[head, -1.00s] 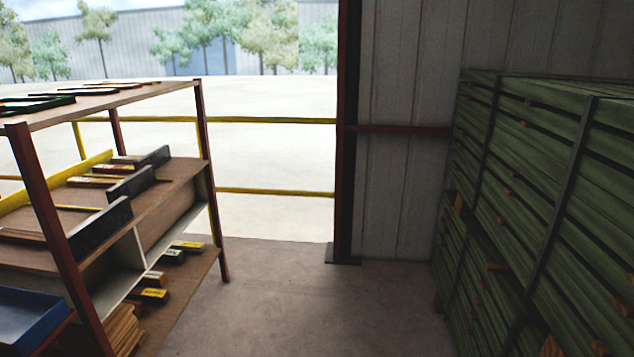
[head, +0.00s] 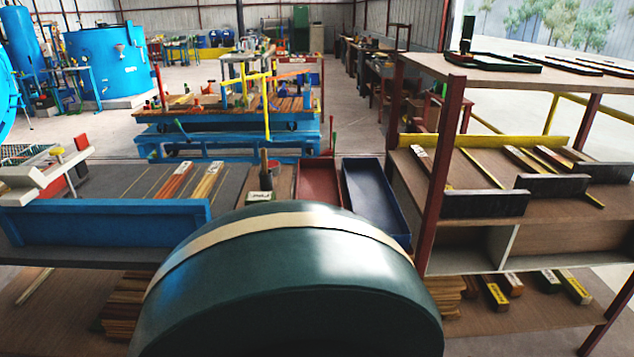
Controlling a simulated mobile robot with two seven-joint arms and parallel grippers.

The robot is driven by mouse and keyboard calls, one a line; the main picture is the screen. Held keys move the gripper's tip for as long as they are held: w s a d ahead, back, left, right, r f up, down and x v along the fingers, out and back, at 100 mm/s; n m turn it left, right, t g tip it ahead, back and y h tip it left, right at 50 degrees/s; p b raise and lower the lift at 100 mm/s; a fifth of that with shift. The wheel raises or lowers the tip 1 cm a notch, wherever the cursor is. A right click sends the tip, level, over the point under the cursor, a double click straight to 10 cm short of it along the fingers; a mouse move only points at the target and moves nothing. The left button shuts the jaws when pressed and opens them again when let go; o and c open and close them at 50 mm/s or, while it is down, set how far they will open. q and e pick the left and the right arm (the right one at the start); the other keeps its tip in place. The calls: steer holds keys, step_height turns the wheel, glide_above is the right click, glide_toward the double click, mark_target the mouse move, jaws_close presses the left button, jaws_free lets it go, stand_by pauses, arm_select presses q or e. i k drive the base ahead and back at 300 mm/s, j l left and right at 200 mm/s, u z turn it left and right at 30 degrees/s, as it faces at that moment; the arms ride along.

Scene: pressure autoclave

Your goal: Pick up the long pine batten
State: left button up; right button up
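Several thin wooden strips lie on the grey bench top at the left: a reddish group (head: 173,182) and a paler group (head: 207,180), both with white labels. A single pale strip (head: 36,286) lies on the level below. More labelled strips (head: 530,160) lie on the middle shelf of the rack at the right. I cannot tell which of these, if any, is the long pine batten. Neither of my grippers is in view.
A blue rail (head: 105,220) runs along the bench front. A red tray (head: 318,187) and a dark blue tray (head: 375,197) stand beside the rack (head: 448,150). Behind are a blue-framed cart (head: 230,140) and a blue tank (head: 105,62). The lower middle is blocked.

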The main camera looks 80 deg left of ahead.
mark_target(205, 185)
steer(key=u, duration=1.75)
